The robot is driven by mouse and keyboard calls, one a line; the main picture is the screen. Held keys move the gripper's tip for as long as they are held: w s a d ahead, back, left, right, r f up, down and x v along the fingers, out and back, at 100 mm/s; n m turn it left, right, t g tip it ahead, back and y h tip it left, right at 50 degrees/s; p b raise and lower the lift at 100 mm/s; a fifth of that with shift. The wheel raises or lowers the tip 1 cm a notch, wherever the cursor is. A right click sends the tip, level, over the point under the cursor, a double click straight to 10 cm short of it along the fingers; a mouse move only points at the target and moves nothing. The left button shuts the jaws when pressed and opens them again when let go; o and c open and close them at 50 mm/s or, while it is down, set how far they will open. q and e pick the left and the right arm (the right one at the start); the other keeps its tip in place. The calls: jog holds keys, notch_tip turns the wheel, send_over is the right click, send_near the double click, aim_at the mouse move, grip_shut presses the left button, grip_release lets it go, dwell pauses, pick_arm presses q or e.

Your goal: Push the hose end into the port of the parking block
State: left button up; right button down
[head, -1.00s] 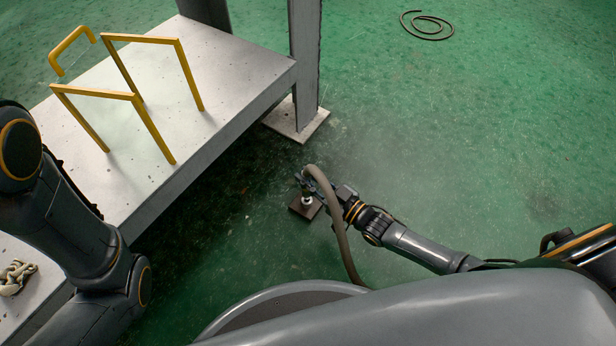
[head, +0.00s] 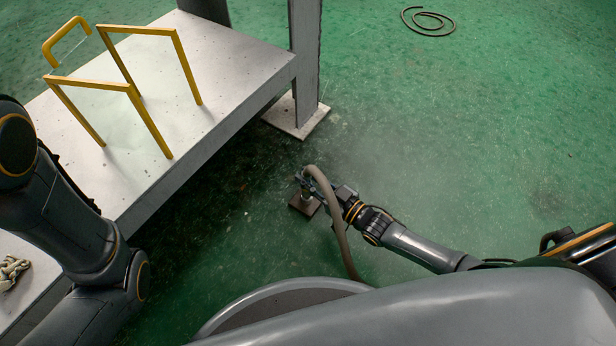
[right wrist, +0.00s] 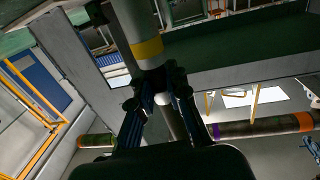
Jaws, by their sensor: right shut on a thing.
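The beige-grey hose (head: 340,229) arches over my right gripper (head: 308,186) and runs down behind my body. In the right wrist view the hose (right wrist: 132,22) with its yellow band (right wrist: 147,53) sits between the fingers of my right gripper (right wrist: 158,100), which are shut on it. A pale tip (right wrist: 168,117) shows below the grip. The small dark brown parking block (head: 301,207) lies on the green floor directly under this gripper. Its port is hidden by the gripper, and I cannot tell whether the tip is inside it. My left gripper is out of view; only its arm shows.
A grey metal platform (head: 185,135) with yellow rails (head: 153,128) stands at the left. A steel post (head: 305,60) on a pale base plate (head: 283,118) stands behind the block. A coiled dark hose (head: 430,30) lies far back. The floor at right is clear.

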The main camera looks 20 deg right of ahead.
jog(key=shift+f+b, duration=0.4)
jog(key=shift+f, duration=0.1)
jog(key=c, duration=1.2)
grip_release()
jog(key=shift+s+d, duration=0.1)
jog(key=v, duration=1.1)
jog(key=shift+s+d, duration=0.1)
jog(key=shift+s, duration=0.25)
jog(key=shift+r, duration=0.1)
